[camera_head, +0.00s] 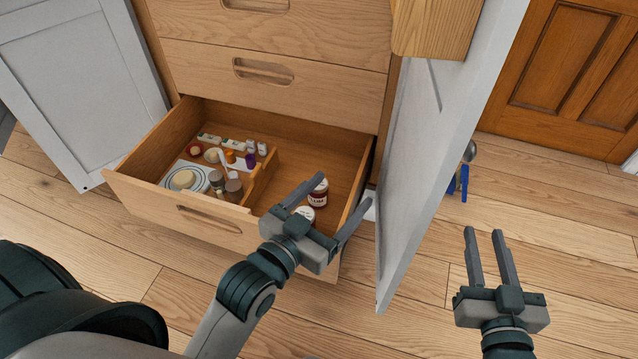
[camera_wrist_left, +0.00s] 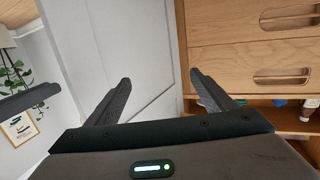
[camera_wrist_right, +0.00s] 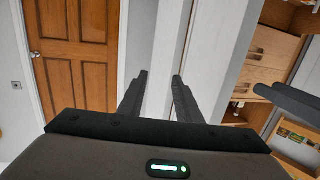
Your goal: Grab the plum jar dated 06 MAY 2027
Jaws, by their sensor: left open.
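Two small jars with dark red contents stand in the right compartment of the open bottom drawer (camera_head: 222,230) in the head view. The farther jar (camera_head: 319,191) has a white label, but its date is too small to read. The nearer jar (camera_head: 305,212) is partly hidden by my left gripper, and its label cannot be read. My left gripper (camera_head: 342,191) is open and empty above the drawer's right front part, close to the jars in the picture. My right gripper (camera_head: 484,232) is open and empty over the floor, right of the white door.
A white cabinet door (camera_head: 428,140) stands open right of the drawer, between my grippers. Another white door (camera_head: 75,85) is at the left.

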